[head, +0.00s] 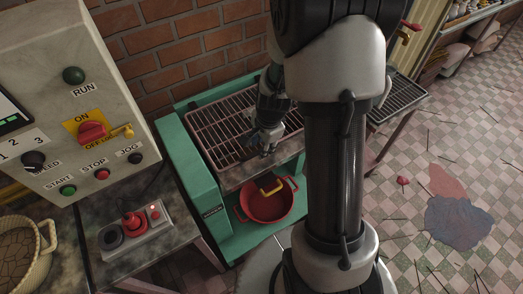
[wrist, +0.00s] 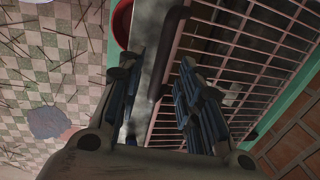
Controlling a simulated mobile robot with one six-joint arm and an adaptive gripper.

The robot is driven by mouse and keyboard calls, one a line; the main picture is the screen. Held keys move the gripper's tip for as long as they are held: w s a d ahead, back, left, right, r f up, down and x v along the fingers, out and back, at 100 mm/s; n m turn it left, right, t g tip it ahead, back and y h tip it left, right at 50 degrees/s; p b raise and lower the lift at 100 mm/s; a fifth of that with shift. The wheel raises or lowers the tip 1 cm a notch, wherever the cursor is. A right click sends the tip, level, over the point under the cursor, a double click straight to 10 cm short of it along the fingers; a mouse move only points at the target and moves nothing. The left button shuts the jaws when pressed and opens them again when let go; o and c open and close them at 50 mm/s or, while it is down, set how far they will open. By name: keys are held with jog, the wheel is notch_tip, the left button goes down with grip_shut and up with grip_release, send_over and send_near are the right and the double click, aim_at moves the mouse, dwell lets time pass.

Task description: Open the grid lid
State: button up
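My gripper (head: 264,146) is at the lid's front edge, pointing down. In the wrist view, the lid's bars (wrist: 235,45) fill the right side, and its thick front rail (wrist: 168,50) runs between the two fingers. My gripper (wrist: 160,85) is open there, with its fingers apart and nothing clasped. The far right part of the lid is hidden behind my arm in the head view.
A red pot (head: 262,208) with a yellow-and-dark piece at its rim stands below the lid's front. A control panel (head: 75,100) and a button box (head: 135,228) are at left. A brick wall (head: 165,45) is behind. A second grate (head: 400,97) is at right.

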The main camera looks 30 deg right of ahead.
jog(key=shift+w+f+b, duration=0.25)
jog(key=shift+f+b, duration=0.05)
jog(key=shift+f, duration=0.7)
jog(key=shift+c, duration=0.6)
grip_shut()
